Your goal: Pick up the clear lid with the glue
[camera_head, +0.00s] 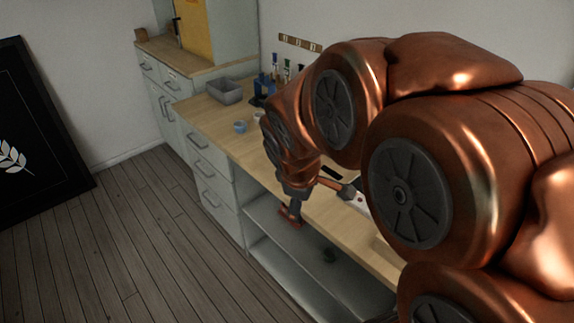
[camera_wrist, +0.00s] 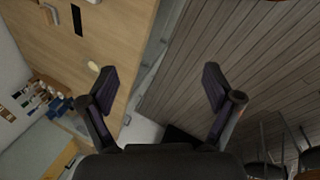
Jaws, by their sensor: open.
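My gripper (camera_head: 291,215) hangs by the front edge of the wooden worktop (camera_head: 215,118), in front of the open shelf. In the wrist view my gripper (camera_wrist: 160,86) is open, with nothing between its fingers. A small pale oval thing (camera_wrist: 93,67) lies on the worktop beside the left finger in that view. It may be the lid with the glue, but it is too small to tell. I cannot make out a clear lid for certain in the head view, where my arm hides much of the worktop.
A grey bin (camera_head: 225,91), a small blue cup (camera_head: 240,126) and several bottles (camera_head: 275,66) stand farther back on the worktop. A flat black thing (camera_wrist: 77,20) lies on it. The wooden floor (camera_head: 130,225) at left is clear.

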